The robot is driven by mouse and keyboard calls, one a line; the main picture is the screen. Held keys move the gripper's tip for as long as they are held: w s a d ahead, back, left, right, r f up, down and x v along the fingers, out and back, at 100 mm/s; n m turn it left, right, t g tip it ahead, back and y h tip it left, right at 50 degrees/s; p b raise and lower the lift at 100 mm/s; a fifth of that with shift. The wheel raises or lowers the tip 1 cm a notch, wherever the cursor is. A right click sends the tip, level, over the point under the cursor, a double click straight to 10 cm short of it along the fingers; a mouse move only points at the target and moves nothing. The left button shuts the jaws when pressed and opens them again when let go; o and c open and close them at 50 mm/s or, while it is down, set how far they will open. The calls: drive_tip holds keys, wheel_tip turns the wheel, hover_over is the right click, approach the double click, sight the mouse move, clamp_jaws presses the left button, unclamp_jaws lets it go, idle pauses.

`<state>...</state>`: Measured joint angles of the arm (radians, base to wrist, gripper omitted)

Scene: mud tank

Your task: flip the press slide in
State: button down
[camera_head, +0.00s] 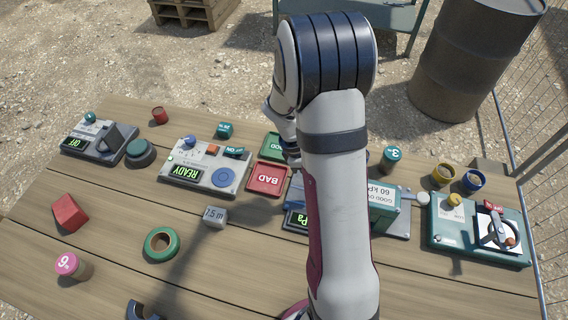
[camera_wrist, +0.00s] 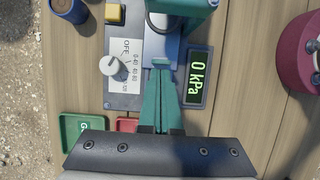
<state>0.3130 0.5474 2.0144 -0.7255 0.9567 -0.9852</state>
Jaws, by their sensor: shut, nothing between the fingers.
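The press panel shows in the wrist view with a grey knob (camera_wrist: 117,66), an OFF scale (camera_wrist: 124,47) and a display (camera_wrist: 195,76) reading 0 kPa. A blue piece (camera_wrist: 160,46) lies just ahead of my fingertips, below a green block (camera_wrist: 186,5); I cannot tell whether it is the slide. My gripper (camera_wrist: 161,72) is shut and empty, its teal fingers over the panel; contact cannot be told. In the head view my arm hides the gripper and most of the press; its green block (camera_head: 384,216) carries a 60 kPa sign.
A green tray (camera_head: 273,147) and red BAD tray (camera_head: 267,180) stand left of the press. A teal lever unit (camera_head: 470,240) stands at the right. A READY box (camera_head: 205,170), a green ring (camera_head: 161,244) and a 7.5 m block (camera_head: 214,216) lie on the left of the table.

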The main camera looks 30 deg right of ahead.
drive_tip(key=w+a, duration=0.2)
drive_tip(key=shift+w+a, duration=0.35)
drive_tip(key=shift+w, duration=0.05)
drive_tip(key=v, duration=1)
drive_tip(key=shift+s, duration=0.15)
drive_tip(key=shift+d, duration=0.1)
